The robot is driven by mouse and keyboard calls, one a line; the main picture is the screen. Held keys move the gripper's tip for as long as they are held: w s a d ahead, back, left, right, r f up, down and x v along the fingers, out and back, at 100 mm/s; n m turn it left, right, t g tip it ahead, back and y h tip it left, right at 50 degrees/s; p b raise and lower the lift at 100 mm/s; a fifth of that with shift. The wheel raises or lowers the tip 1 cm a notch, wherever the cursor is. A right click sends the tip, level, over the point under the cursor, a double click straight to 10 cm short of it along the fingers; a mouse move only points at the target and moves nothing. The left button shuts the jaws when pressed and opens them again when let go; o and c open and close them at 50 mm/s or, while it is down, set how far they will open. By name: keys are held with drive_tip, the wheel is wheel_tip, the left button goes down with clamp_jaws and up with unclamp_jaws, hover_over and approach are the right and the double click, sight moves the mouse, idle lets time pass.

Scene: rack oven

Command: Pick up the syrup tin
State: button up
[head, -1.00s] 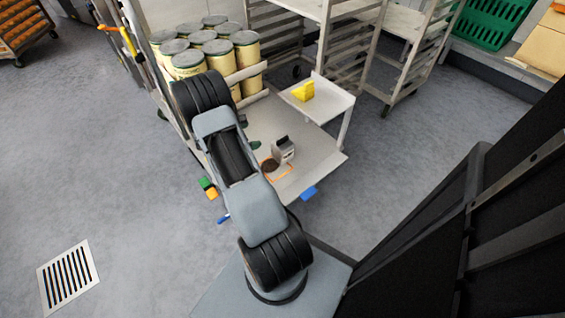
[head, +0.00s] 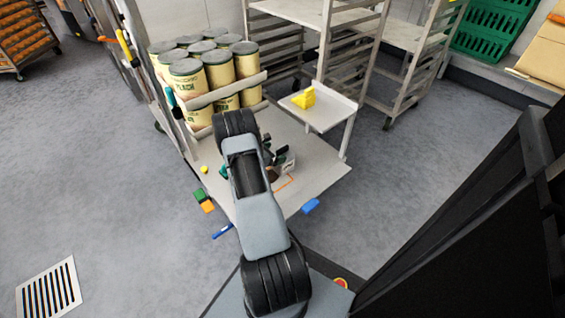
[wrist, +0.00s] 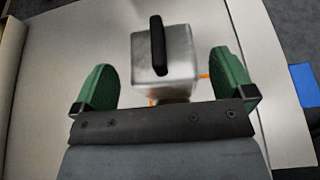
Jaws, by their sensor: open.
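A silver, box-shaped tin (wrist: 163,72) with a black bar handle on top stands upright on the pale lower deck. In the head view only part of the tin (head: 287,165) shows beside my arm. My gripper (wrist: 163,62) is open, with one green finger on each side of the tin and a gap on both sides. The tin lies between and slightly beyond the fingers, and its near lower part is hidden by the gripper's dark body. In the head view my arm covers most of the gripper.
Several labelled cans (head: 188,78) stand behind a rail at the deck's back left. A yellow object (head: 304,98) sits on a small raised shelf (head: 322,115) to the right. Blue (head: 311,206) and orange-green (head: 203,199) blocks are at the deck's edges. Steel racks (head: 350,50) stand behind.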

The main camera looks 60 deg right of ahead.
sight(281, 153)
drive_tip(key=b+x, duration=0.2)
drive_tip(key=x, duration=0.2)
drive_tip(key=shift+d+f+b, duration=0.15)
drive_tip(key=shift+f+b, duration=0.05)
drive_tip(key=shift+b, duration=0.2)
drive_tip(key=shift+s+d, duration=0.1)
drive_tip(key=shift+d, duration=0.3)
drive_tip(key=shift+c, duration=0.4)
drive_tip(key=shift+r, duration=0.1)
drive_tip(key=c, duration=1)
